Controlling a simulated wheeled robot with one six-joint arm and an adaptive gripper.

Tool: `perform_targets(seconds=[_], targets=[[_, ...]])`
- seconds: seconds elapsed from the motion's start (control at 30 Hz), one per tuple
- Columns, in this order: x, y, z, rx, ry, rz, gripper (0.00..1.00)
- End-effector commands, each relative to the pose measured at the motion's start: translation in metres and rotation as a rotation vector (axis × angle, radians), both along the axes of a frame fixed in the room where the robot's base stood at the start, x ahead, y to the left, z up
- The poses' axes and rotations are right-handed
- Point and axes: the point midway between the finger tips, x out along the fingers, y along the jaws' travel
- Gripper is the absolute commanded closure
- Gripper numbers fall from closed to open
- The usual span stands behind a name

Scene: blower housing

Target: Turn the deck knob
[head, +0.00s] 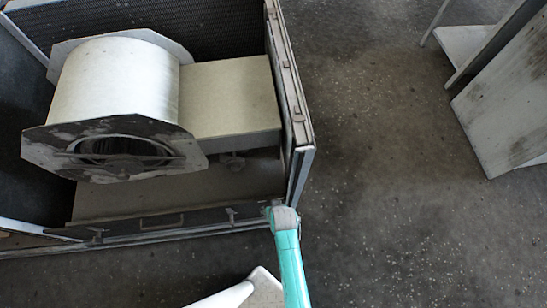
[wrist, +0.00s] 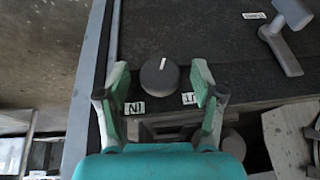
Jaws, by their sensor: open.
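The deck knob (wrist: 160,76) is a round dark knob with a white line, seen in the wrist view on a dark deck panel. Its line points up and tilts slightly right. My gripper (wrist: 161,84) is open, with one green finger on each side of the knob in the picture. A gap shows between the knob and each finger; I cannot tell the height of the fingertips over the deck. Small white labels (wrist: 135,108) lie below the knob at left and right. In the head view I cannot make out the knob or the gripper's fingers.
A grey lever (wrist: 281,42) stands on the deck at the upper right of the wrist view, near another label (wrist: 254,15). The head view shows the blower drum (head: 115,82) inside an open metal frame (head: 290,90). A pale panel (head: 505,120) stands right; floor between is clear.

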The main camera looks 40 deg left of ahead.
Motion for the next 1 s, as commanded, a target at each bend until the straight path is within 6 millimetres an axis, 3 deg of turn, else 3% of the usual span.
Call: perform_targets(seconds=[0.27, 0.5, 0.53, 1.0], targets=[[0.0003, 0.0004, -0.0010, 0.000, 0.000, 0.000, 0.33], [0.0002, 0.0003, -0.0009, 0.000, 0.000, 0.000, 0.90], [0.0002, 0.0003, -0.0009, 0.000, 0.000, 0.000, 0.93], [0.0020, -0.0017, -0.0015, 0.073, 0.088, -0.005, 0.93]])
